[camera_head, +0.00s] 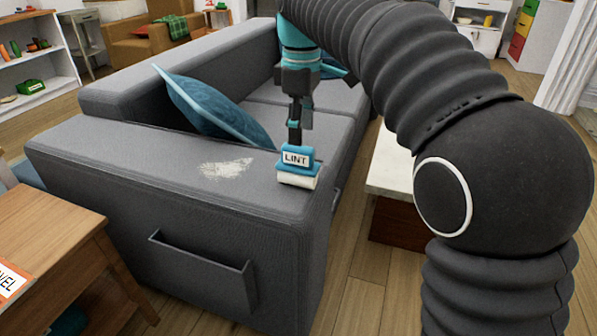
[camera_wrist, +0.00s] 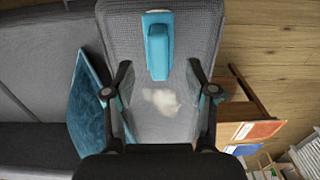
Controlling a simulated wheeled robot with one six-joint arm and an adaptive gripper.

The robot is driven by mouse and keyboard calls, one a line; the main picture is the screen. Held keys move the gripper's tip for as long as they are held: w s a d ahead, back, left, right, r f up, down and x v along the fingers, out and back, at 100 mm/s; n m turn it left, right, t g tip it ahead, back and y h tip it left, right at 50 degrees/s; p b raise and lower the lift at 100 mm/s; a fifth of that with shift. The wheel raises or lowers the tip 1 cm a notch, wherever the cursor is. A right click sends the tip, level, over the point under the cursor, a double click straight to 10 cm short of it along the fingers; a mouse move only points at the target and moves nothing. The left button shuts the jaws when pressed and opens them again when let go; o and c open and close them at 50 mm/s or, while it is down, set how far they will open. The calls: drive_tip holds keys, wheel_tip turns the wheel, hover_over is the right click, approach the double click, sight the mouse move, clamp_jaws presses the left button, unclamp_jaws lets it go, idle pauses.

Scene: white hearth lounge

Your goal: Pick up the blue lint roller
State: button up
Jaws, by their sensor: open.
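The blue lint roller (camera_head: 298,158), labelled "LINT", rests on the grey sofa armrest (camera_head: 120,165), near its right end, with a white part at its base. In the wrist view the lint roller (camera_wrist: 158,47) lies at top centre, its narrower end pointing toward my gripper. My gripper (camera_head: 295,138) is just above and behind the roller in the head view.
A pale fuzzy patch (camera_head: 227,168) lies on the armrest left of the roller. A blue cushion (camera_head: 215,108) leans on the sofa behind it. A wooden side table (camera_head: 50,235) stands at left, a low white-topped table (camera_head: 392,165) at right.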

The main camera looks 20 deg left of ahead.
sight(298, 147)
drive_tip(key=shift+w+a+f+b, duration=0.1)
drive_tip(key=shift+a+f+b, duration=0.1)
drive_tip(key=shift+f, duration=0.85)
drive_tip(key=shift+s+a+f+b, duration=0.1)
drive_tip(key=shift+f+b, duration=0.1)
drive_tip(key=shift+f, duration=0.8)
drive_tip(key=shift+w+a+f+b, duration=0.1)
drive_tip(key=shift+f+b, duration=0.1)
drive_tip(key=shift+f, duration=0.85)
drive_tip(key=shift+c, duration=0.2)
clamp_jaws()
